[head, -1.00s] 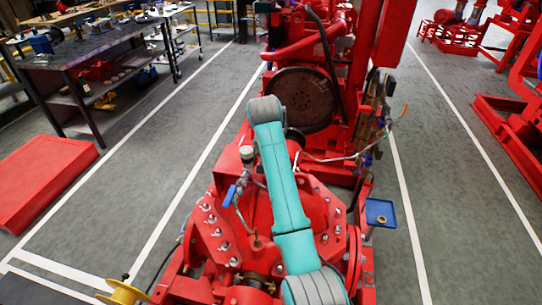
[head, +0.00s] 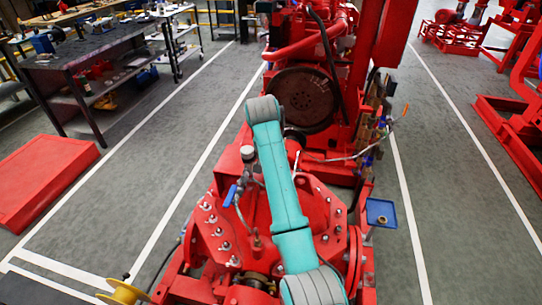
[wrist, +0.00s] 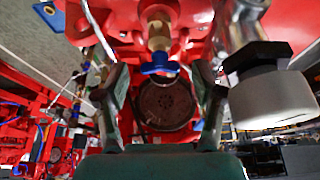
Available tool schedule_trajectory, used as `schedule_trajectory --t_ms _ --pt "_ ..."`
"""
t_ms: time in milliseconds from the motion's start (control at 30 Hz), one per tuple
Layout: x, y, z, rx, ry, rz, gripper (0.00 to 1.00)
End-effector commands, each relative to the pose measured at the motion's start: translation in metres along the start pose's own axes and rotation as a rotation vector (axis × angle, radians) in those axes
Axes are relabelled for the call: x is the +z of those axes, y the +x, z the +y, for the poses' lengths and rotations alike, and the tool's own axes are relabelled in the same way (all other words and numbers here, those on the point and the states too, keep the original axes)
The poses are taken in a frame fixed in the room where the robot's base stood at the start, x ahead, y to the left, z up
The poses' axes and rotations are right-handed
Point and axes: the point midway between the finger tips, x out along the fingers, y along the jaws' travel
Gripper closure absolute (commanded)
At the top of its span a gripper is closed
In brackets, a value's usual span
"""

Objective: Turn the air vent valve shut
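A brass valve body (wrist: 159,30) with a blue handle (wrist: 160,68) shows at the top middle of the wrist view, which looks upside down. It looks like the air vent valve. My gripper (wrist: 160,74) is open, with one dark finger on each side of the blue handle. I see gaps between the handle and both fingers, so nothing is gripped. How far the fingertips reach along the handle is hard to tell.
A grey-capped fitting (wrist: 272,98) stands close to the right finger in the wrist view; it also shows in the head view (head: 248,154), near a blue lever (head: 230,195). The flywheel (head: 303,98) lies beyond. A blue tray (head: 380,213) is at the right.

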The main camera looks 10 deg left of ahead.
Motion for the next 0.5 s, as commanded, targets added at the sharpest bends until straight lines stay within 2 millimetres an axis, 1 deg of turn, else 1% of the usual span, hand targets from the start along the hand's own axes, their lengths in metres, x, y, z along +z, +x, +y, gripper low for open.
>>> schedule_trajectory --t_ms 167,267,500 --pt "-0.002 -0.003 0.000 -0.001 0.000 0.001 0.31" --pt "-0.005 -0.011 0.000 -0.001 0.000 0.002 0.31" --pt "-0.021 -0.050 0.000 -0.001 0.001 0.003 0.31"
